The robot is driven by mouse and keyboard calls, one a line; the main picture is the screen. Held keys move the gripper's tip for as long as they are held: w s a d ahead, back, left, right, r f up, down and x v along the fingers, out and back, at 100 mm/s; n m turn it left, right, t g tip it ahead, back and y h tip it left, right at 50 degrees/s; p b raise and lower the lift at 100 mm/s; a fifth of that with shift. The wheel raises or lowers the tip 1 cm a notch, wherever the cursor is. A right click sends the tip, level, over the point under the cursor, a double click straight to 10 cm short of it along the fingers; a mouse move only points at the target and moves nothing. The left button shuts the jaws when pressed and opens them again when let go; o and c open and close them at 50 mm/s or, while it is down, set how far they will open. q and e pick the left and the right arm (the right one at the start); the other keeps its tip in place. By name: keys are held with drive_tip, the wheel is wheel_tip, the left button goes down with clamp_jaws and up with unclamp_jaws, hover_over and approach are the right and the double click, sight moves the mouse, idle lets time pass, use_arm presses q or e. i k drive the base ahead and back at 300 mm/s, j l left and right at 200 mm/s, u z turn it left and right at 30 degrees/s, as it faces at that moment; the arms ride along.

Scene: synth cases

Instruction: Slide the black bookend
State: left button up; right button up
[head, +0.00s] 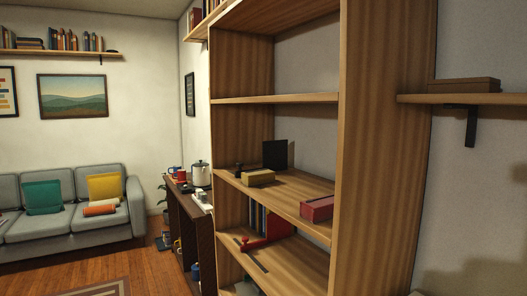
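A black upright plate, which looks like the black bookend (275,155), stands at the back of the middle shelf (283,190) of a tall wooden bookcase. Its lower edge is close behind a tan box (258,178), so I cannot tell if it has a foot. Neither my left nor my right gripper is in view.
A red box (317,208) sits at the right of the same shelf, with bare board between it and the tan box. A small dark object (239,168) is at the left.

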sight(274, 153)
drive_tip(key=i+z, duration=0.2)
drive_tip(key=i+j+z, duration=0.1)
drive_tip(key=j+z, duration=0.75)
drive_tip(key=i+l, duration=0.05)
drive_tip(key=l, duration=0.05)
